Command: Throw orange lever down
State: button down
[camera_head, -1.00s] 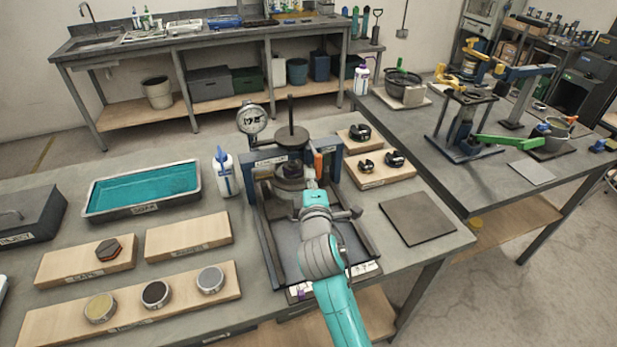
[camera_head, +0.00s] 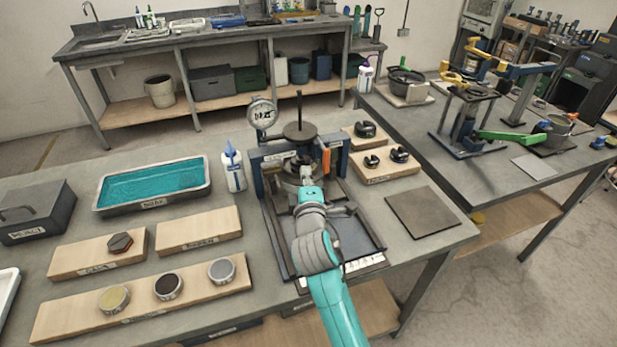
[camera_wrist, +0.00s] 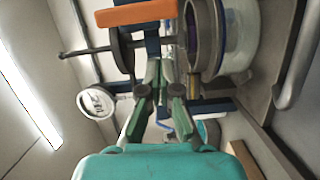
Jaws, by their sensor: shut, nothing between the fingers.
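The orange lever (camera_head: 326,162) stands upright on the right side of the blue-framed press (camera_head: 272,180) in the head view. In the wrist view the orange lever (camera_wrist: 135,14) crosses the top of the picture. My gripper (camera_head: 306,178) is just left of and slightly below the lever in the head view, in front of the press's central part. In the wrist view my gripper (camera_wrist: 160,72) has its fingers together with nothing between them, below the lever in the picture and apart from it. The exact contact of the fingertips with the press is hidden.
A dial gauge (camera_head: 262,115) rises at the press's back left, and a white bottle (camera_head: 233,168) stands to its left. Wooden boards with black parts (camera_head: 385,172) lie to the right. A teal-filled tray (camera_head: 150,205) is further left. A dark plate (camera_head: 424,214) lies flat at right.

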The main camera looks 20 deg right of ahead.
jog(key=v, duration=1)
jog(key=shift+a, duration=0.25)
jog(key=shift+s+f, duration=0.1)
